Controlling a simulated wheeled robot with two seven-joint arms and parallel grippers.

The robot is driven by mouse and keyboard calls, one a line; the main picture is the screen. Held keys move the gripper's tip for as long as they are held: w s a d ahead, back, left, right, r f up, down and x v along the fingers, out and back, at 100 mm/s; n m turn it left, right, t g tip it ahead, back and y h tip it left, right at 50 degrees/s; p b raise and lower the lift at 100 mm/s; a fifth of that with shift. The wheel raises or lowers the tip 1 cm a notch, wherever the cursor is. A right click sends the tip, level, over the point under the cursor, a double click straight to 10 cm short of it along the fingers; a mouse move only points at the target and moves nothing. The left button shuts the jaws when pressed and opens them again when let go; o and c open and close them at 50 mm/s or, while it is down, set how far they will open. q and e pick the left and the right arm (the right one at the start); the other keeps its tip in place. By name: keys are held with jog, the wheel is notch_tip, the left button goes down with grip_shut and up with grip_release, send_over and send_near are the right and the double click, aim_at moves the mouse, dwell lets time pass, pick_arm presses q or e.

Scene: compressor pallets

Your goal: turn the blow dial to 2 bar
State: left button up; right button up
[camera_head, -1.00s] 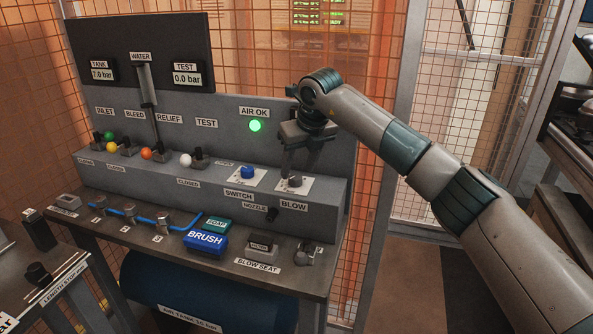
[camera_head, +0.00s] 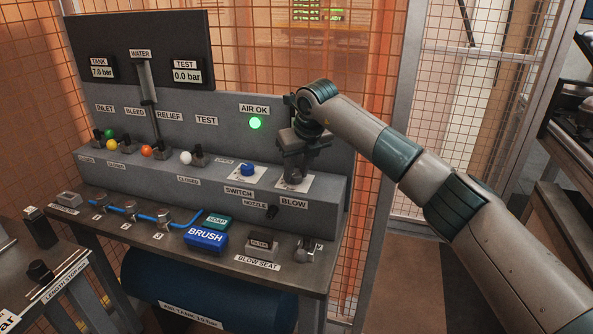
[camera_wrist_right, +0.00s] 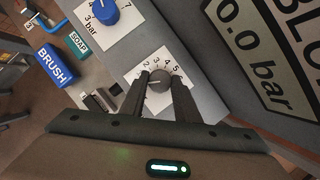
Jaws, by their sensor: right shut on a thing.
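The blow dial (camera_wrist_right: 158,77) is a small grey knob on a white plate with a number scale, seen in the right wrist view. My right gripper (camera_wrist_right: 161,86) has one finger on each side of the knob and is shut on it. I cannot read clearly which number the dial points to. A display reading 0.0 bar (camera_wrist_right: 246,57) shows in the right wrist view. My left gripper is out of view.
The blue switch dial (camera_head: 247,170) sits just left of the blow dial. A green AIR OK lamp (camera_head: 255,124) is lit on the panel. Valves with coloured knobs stand further left. A blue brush block (camera_head: 206,238) and a green soap block (camera_head: 217,221) lie on the lower shelf.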

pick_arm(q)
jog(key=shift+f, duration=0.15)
pick_arm(e)
jog(key=shift+m, duration=0.3)
jog(key=shift+m+b, duration=0.4)
jog(key=shift+b, duration=0.15)
jog(key=m+h+b, duration=0.1)
jog(key=m, duration=0.1)
jog(key=m+h+b, duration=0.1)
jog(key=shift+a+f+m+t+b, duration=0.1)
jog(key=shift+a+m+t+b, duration=0.1)
jog(key=shift+m+t+b, duration=0.15)
jog(key=m+b, duration=0.1)
jog(key=m, duration=0.1)
jog(key=m+h+b, duration=0.1)
jog(key=m, duration=0.1)
jog(key=shift+a+m+h, duration=0.1)
jog(key=shift+m+h, duration=0.15)
jog(key=shift+h, duration=0.05)
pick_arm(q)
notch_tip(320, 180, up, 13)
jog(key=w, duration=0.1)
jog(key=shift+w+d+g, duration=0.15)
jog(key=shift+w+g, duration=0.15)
pick_arm(e)
jog(key=shift+m+h, duration=0.4)
jog(key=shift+m, duration=0.7)
jog(key=shift+g, duration=0.45)
jog(key=o, duration=1)
